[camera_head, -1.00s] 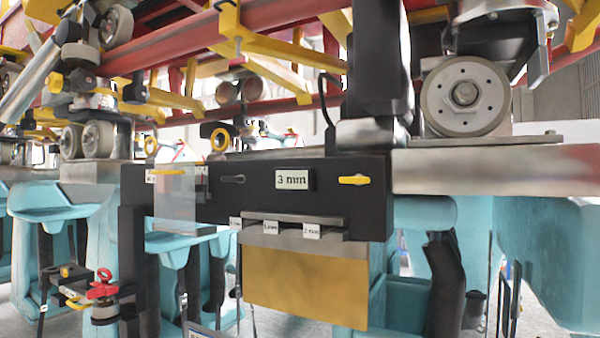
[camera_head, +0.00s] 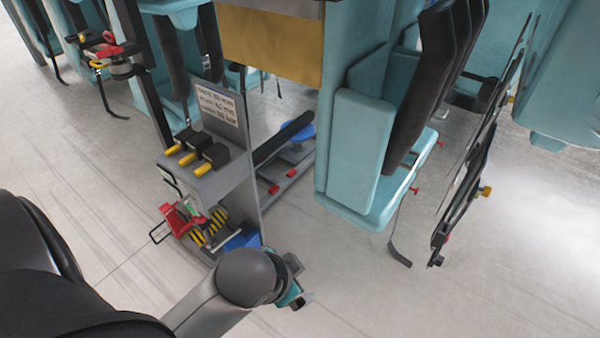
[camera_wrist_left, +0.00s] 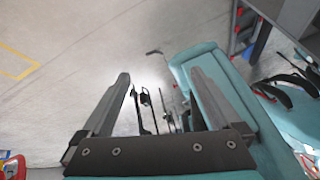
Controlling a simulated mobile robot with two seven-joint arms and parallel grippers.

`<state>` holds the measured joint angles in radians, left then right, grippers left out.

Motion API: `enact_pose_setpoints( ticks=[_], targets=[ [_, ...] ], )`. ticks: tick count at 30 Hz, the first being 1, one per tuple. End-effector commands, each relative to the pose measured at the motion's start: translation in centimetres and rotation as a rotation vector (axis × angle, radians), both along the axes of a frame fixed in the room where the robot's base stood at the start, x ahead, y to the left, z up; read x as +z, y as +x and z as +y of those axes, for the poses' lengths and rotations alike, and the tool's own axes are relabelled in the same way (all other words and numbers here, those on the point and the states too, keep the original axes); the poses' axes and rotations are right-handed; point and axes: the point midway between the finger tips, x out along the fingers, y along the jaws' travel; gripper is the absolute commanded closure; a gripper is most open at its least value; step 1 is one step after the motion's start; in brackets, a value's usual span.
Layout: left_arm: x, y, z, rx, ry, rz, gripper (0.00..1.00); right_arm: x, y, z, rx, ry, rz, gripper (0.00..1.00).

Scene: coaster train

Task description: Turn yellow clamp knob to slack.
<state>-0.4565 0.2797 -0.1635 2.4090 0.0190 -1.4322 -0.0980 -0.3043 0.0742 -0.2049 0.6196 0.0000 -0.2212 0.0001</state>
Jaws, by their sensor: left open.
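A small yellow knob (camera_head: 485,191) shows on a thin dark frame hanging at the right in the head view. I cannot tell whether it is the clamp knob. Several yellow-tipped handles (camera_head: 187,158) stick out of black blocks on a grey stand left of centre. My left gripper (camera_head: 294,296) is at the lower middle, partly hidden by my wrist, well apart from the yellow knob. In the left wrist view its two fingers (camera_wrist_left: 160,76) are spread with nothing held between them. My right gripper is out of view.
The grey stand (camera_head: 222,185) carries a label, red parts and a yellow-black striped item close to my left wrist. Teal train seats (camera_head: 352,150) hang at centre right. The pale floor (camera_head: 400,300) at the lower right is clear.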

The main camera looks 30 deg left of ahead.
Motion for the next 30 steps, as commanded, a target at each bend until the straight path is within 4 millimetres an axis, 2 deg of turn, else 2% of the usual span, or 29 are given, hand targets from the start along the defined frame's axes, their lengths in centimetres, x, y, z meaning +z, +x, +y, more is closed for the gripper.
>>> enact_pose_setpoints(
  ticks=[1, 6, 12, 15, 22, 26, 30],
  targets=[
    [2.5, 2.0, 0.5, -0.087, 0.059, -0.078, 0.03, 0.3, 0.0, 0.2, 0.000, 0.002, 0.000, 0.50],
    [8.5, 7.6, 1.4, -0.362, 0.264, -0.306, 0.03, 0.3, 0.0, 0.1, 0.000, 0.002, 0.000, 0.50],
    [15.8, 13.0, 2.2, -0.675, 0.574, -0.539, 0.03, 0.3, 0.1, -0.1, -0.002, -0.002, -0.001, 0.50],
    [19.5, 14.9, 2.7, -0.815, 0.749, -0.630, 0.03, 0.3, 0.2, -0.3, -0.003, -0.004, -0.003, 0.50],
    [27.9, 17.3, 4.5, -1.088, 1.176, -0.758, 0.03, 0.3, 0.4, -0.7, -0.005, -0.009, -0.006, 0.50],
    [32.5, 17.5, 5.9, -1.210, 1.427, -0.776, 0.03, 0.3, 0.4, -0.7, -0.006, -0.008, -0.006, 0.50],
    [37.2, 17.0, 8.0, -1.315, 1.697, -0.744, 0.03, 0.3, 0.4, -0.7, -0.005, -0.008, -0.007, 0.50]
  ],
)
